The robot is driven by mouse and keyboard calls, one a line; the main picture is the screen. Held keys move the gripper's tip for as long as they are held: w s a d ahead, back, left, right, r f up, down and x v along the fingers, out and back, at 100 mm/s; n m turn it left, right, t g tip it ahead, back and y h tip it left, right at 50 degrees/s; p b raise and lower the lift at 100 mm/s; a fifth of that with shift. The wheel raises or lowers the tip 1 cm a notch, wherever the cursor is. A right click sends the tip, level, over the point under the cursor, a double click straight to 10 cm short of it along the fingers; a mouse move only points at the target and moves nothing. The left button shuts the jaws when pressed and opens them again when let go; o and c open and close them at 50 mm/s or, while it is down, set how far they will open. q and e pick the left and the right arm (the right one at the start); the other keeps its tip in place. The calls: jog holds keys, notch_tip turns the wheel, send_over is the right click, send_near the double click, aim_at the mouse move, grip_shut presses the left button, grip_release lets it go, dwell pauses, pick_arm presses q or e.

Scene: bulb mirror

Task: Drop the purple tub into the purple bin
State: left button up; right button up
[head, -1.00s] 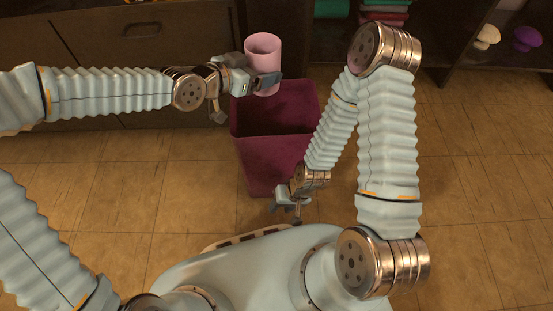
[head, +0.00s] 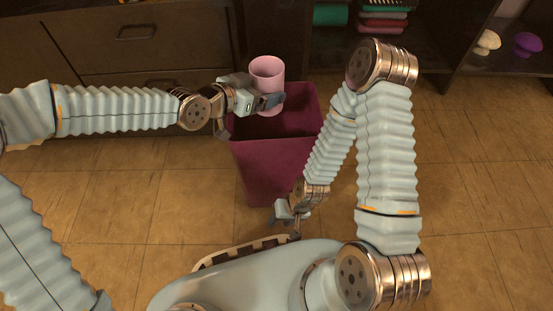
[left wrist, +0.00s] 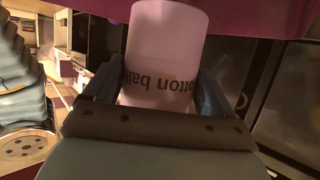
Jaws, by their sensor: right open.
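The purple tub (head: 267,70) is a light pinkish-purple cylinder, open at the top and upright. My left gripper (head: 266,101) is shut on its lower part and holds it over the opening of the purple bin (head: 275,155). In the left wrist view the tub (left wrist: 166,50) sits between the two fingers, with printed lettering reading "cotton ball" upside down. The bin's edge (left wrist: 250,15) shows behind it. The bin is a tall dark magenta container standing on the floor. My right gripper (head: 287,222) is open and low, in front of the bin, with nothing seen in it.
Dark drawers (head: 140,50) stand behind the bin on the left. A shelf at the back holds a green item (head: 330,14) and stacked red things (head: 383,22). A white mushroom-shaped item (head: 487,41) and a purple one (head: 527,43) are at right. The tiled floor at right is clear.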

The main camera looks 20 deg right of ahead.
pick_arm(q)
jog(key=shift+o, duration=1.1)
jog(key=shift+a, duration=0.1)
jog(key=p+v, duration=0.6)
jog(key=v, duration=0.7)
jog(key=shift+s+a, duration=0.15)
jog(key=shift+a, duration=0.15)
